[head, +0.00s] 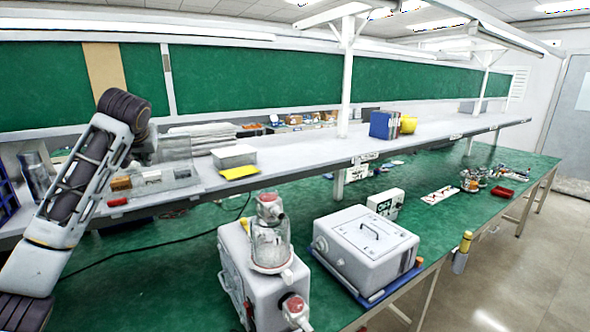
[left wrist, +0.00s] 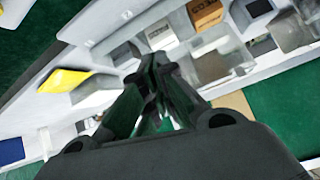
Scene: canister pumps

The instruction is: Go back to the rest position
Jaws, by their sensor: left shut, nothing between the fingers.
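My left arm (head: 80,185) rises from the lower left of the head view and bends at a dark joint above the shelf. My left gripper (left wrist: 158,65) shows in the left wrist view with its dark fingers closed together and nothing between them. It points toward the shelf with boxes. A canister pump (head: 250,280), a white box with a clear jar and red knobs, stands on the green bench in the head view, well right of my left arm and apart from it. My right gripper is not in view.
A white lidded case (head: 350,262) with a handle sits right of the pump on the green bench (head: 150,290). The raised white shelf (head: 300,165) carries boxes, a yellow item (head: 240,172) and blue binders (head: 383,125). A black cable crosses the bench. The bench's front left is clear.

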